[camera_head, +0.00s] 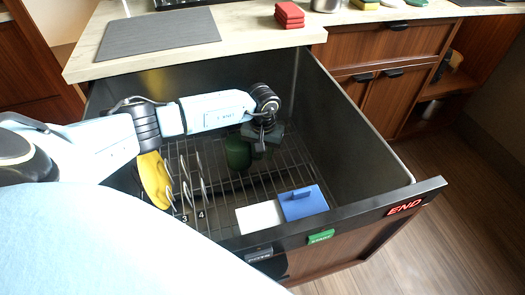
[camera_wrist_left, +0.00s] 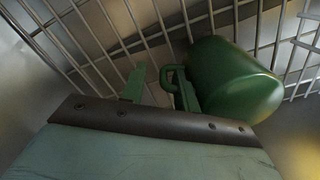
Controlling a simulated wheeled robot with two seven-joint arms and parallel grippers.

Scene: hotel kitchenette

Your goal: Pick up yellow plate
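The yellow plate (camera_head: 154,180) stands upright in a wire rack at the left of the open drawer, partly hidden by my left arm. My left gripper (camera_head: 262,138) is inside the drawer, to the right of the plate and apart from it. A green mug (camera_head: 238,153) lies beside and below that gripper. In the left wrist view, the fingers of the left gripper (camera_wrist_left: 160,88) are spread apart. The mug (camera_wrist_left: 235,80) is at their right, its handle close to the right finger; I cannot tell if they touch. My right gripper is not in view.
The drawer's front wall (camera_head: 360,208) and side walls surround the wire basket. A white item (camera_head: 259,218) and a blue item (camera_head: 302,203) lie near its front. The counter (camera_head: 245,30) behind holds a grey mat (camera_head: 158,33) and red blocks (camera_head: 289,15).

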